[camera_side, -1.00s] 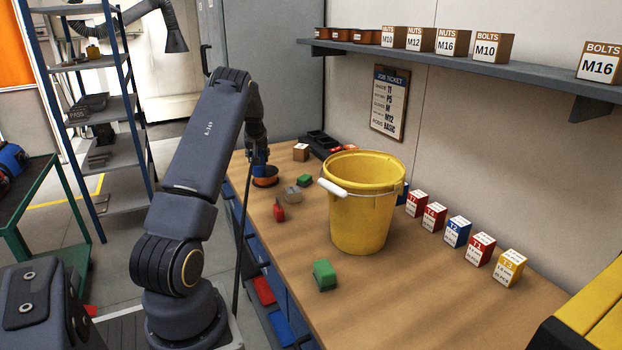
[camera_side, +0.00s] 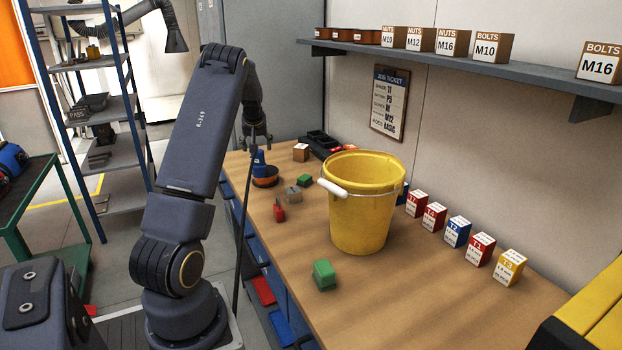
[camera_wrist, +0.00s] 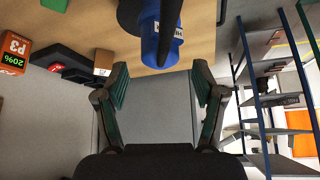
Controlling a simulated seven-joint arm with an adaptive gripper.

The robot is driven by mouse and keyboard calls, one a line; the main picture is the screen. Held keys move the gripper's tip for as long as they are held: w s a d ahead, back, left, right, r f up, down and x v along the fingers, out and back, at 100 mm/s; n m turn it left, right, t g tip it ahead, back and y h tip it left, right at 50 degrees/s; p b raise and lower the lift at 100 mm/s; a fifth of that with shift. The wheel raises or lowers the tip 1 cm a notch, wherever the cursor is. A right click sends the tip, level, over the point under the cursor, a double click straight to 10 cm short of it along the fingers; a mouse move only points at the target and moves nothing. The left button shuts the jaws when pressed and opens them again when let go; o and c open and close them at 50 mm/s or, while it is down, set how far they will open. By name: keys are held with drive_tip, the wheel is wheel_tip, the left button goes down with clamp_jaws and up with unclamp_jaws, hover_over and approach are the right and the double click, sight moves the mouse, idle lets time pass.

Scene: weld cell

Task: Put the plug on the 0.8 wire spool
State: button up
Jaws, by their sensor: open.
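A blue cylinder (camera_side: 259,165) with a white label, probably the plug, stands on a dark, orange-sided round piece (camera_side: 267,182) that looks like a wire spool, near the bench's left edge. I cannot read a size on it, nor tell whether the cylinder is fully seated. In the wrist view the labelled blue cylinder (camera_wrist: 150,48) is at the top centre, partly crossed by a black shape. My gripper (camera_wrist: 162,88) is open and empty, its fingers spread apart and clear of the cylinder. In the side view my gripper (camera_side: 256,142) is just above the cylinder.
A yellow bucket (camera_side: 362,222) stands mid-bench. Green blocks (camera_side: 324,275), a grey block (camera_side: 293,195) and a red item (camera_side: 279,211) lie nearby. A brown box (camera_side: 301,152) and a black tray (camera_side: 321,143) are behind. Labelled boxes (camera_side: 457,231) line the wall.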

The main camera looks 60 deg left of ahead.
drive_tip(key=w+d+r+m+t+h, duration=0.1)
drive_tip(key=w+d+r, duration=0.1)
drive_tip(key=d+r, duration=0.5)
drive_tip(key=w+d+r+m+t+h, duration=0.1)
drive_tip(key=w+d+r+m, duration=0.15)
drive_tip(key=d, duration=0.75)
drive_tip(key=d+r+m+t+h, duration=0.1)
drive_tip(key=d+r+m, duration=0.1)
drive_tip(key=d, duration=0.7)
drive_tip(key=d+r+m+t+h, duration=0.1)
drive_tip(key=d+r+m, duration=0.1)
drive_tip(key=d, duration=0.7)
drive_tip(key=s+d+f+m+h, duration=0.1)
drive_tip(key=s+d+f+m, duration=0.1)
drive_tip(key=s+d, duration=0.5)
drive_tip(key=s+d+f+m+h, duration=0.1)
drive_tip(key=s+d+m, duration=0.4)
drive_tip(key=d, duration=0.6)
drive_tip(key=shift+s+f, duration=0.35)
drive_tip(key=shift+s, duration=0.7)
